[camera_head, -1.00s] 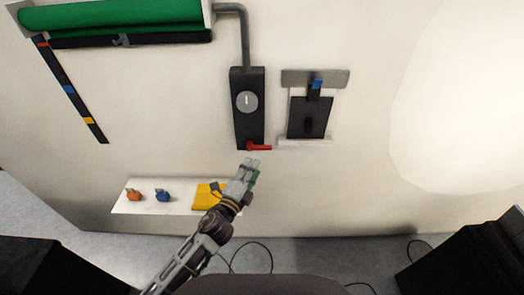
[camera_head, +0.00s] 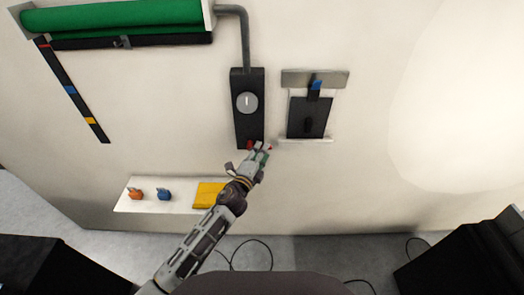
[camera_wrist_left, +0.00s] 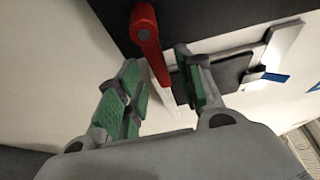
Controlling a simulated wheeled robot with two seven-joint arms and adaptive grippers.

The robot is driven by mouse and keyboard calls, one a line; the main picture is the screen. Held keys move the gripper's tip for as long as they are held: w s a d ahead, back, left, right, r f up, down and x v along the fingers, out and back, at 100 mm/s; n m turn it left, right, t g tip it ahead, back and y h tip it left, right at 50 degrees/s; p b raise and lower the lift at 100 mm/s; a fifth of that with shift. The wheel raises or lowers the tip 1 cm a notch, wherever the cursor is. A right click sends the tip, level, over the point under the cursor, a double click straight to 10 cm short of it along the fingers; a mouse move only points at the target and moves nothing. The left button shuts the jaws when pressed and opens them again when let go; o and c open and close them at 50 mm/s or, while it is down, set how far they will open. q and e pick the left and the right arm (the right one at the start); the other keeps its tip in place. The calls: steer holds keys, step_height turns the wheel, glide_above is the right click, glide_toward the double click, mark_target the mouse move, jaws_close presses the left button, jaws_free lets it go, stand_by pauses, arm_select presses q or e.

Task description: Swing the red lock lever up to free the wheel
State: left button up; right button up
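The red lock lever (camera_wrist_left: 146,30) sits at the lower end of the black box (camera_head: 248,125) on the wall. In the left wrist view it runs from its pivot down between the two green finger pads. In the head view my gripper covers most of it and only small red bits show. My left gripper (camera_head: 261,150) is just below the box; in the left wrist view its fingers (camera_wrist_left: 158,98) are open, one on each side of the lever, with gaps visible. The grey round wheel (camera_head: 247,102) is on the box front. My right gripper is not in view.
A white shelf (camera_head: 122,205) below left holds an orange item (camera_head: 136,194), a blue item (camera_head: 164,194) and a yellow block (camera_head: 208,194). A dark plate with a blue clip (camera_head: 316,85) is right of the box. A green roller (camera_head: 115,15) is at upper left.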

arm_select(q)
steer(key=shift+w+d, duration=0.2)
steer(key=shift+w, duration=0.35)
steer(key=shift+c, duration=0.4)
jaws_close()
